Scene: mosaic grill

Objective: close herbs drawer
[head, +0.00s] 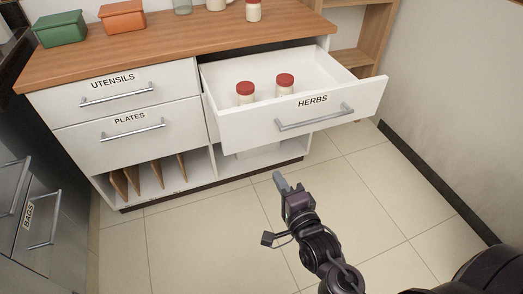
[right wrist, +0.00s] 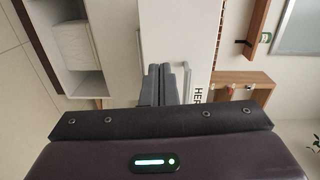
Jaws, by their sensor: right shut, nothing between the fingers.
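The herbs drawer (head: 345,114) is pulled out of the white cabinet, with a grey bar handle (head: 315,118) on its labelled front. Two jars with red lids, a left jar (head: 245,93) and a right jar (head: 284,86), stand inside it. My right gripper (head: 279,181) is shut and empty, in front of and below the drawer front, apart from it in the head view. In the right wrist view its fingers (right wrist: 161,84) are together, and the drawer front (right wrist: 200,40) with part of its handle (right wrist: 187,80) shows beyond them. My left gripper is not in view.
The utensils drawer (head: 112,88) and plates drawer (head: 135,130) are shut at the left. Green (head: 60,29) and orange (head: 122,17) boxes stand on the wooden counter (head: 180,42). A wooden shelf unit (head: 362,40) stands at the right. The tiled floor (head: 200,225) is clear.

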